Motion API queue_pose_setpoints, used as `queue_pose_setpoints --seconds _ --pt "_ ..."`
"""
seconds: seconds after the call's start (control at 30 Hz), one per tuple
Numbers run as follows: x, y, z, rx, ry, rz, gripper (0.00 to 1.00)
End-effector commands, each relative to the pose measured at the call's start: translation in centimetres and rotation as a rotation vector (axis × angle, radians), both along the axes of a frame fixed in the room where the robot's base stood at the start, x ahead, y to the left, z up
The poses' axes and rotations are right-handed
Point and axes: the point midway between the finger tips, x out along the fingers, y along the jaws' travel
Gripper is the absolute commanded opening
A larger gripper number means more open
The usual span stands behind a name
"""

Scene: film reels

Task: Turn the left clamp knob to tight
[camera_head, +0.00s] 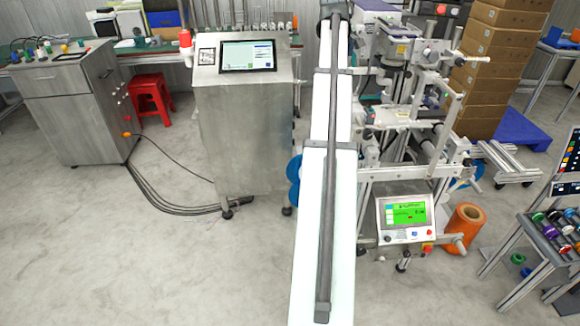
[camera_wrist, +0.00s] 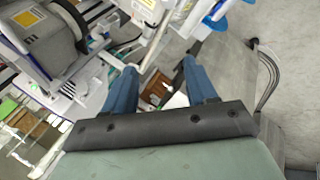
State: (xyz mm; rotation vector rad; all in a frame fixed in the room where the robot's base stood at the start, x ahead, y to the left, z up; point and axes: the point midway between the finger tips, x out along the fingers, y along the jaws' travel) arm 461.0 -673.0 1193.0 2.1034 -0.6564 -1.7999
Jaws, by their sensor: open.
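The labelling machine (camera_head: 405,130), a metal frame with rollers, plates and small dark fittings, stands right of centre in the head view. I cannot tell which fitting is the left clamp knob. My gripper (camera_wrist: 159,64) shows in the wrist view with its two blue fingers spread apart and nothing held between them. I cannot make it out in the head view. In the wrist view a grey and black reel-like part (camera_wrist: 45,38) is at the upper left, beyond the fingers. No clamp knob is clear near the fingertips.
A long white conveyor (camera_head: 312,240) with a dark rail runs beside the machine. A steel cabinet (camera_head: 245,130) with a screen stands left. A green-lit control panel (camera_head: 405,216) and an orange roll (camera_head: 466,226) are low right. Cables cross the floor (camera_head: 190,260), which is otherwise open at left.

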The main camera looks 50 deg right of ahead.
Motion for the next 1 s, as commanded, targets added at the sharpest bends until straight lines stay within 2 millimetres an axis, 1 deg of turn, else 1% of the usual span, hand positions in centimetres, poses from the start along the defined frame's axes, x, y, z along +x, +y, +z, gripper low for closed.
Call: queue_pose_setpoints --seconds 0.27,0.3,0.5,1.0 --pt "0.1 0.9 -2.4 0.019 -0.16 -0.181 0.57" --pt "0.1 1.0 -3.1 0.025 -0.177 -0.203 0.57" --pt "0.3 1.5 -6.3 0.058 -0.264 -0.316 0.57" --pt "1.8 3.6 -13.9 0.14 -0.357 -0.459 0.57"
